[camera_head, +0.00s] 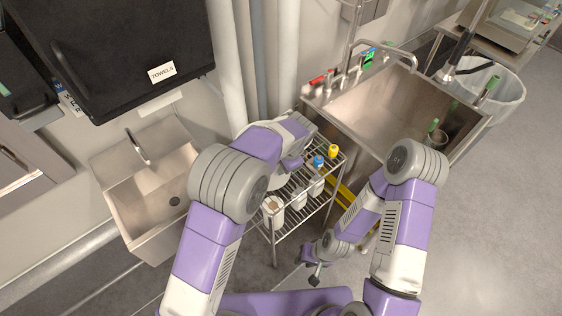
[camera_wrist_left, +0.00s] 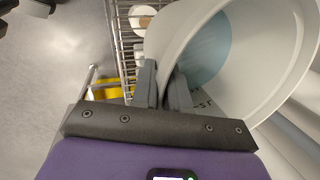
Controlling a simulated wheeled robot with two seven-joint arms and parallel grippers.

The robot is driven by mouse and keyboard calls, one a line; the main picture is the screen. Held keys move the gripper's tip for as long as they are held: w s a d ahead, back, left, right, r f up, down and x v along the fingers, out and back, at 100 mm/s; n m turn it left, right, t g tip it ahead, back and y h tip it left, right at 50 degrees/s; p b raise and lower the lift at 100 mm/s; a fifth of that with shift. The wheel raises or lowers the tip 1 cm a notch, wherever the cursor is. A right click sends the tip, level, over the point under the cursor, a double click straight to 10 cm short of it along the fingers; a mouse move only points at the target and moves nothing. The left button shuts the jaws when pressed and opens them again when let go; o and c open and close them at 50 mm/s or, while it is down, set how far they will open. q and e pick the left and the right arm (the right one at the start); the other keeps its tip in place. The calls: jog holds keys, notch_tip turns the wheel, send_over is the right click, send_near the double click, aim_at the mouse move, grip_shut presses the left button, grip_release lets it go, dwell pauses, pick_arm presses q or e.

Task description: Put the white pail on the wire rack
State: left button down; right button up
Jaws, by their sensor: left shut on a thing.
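The white pail (camera_wrist_left: 256,80) fills the right of the left wrist view, its open mouth toward the camera and a blue-green patch inside it. My left gripper (camera_wrist_left: 165,82) is shut on the pail's rim wall. In the head view my left arm hides the pail and that gripper's fingers. The wire rack (camera_head: 322,211) stands in front of the large sink, partly behind my left arm. Part of the rack also shows beyond the pail in the left wrist view (camera_wrist_left: 122,40). My right gripper (camera_head: 314,280) hangs low, apart from the rack; its jaws are too small to read.
Several bottles and containers, including a white jug (camera_head: 272,210) and a yellow-topped one (camera_head: 333,151), stand on the rack. A large steel sink (camera_head: 365,105) is behind it, a small sink (camera_head: 150,195) to the left. Open floor (camera_head: 485,230) lies at right.

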pick_arm(q)
notch_tip(320, 180, down, 3)
jog(key=shift+r, duration=0.1)
jog(key=c, duration=1.1)
grip_release()
jog(key=p+v, duration=0.1)
jog(key=v, duration=1.1)
jog(key=shift+p, duration=0.35)
jog(key=shift+s, duration=0.1)
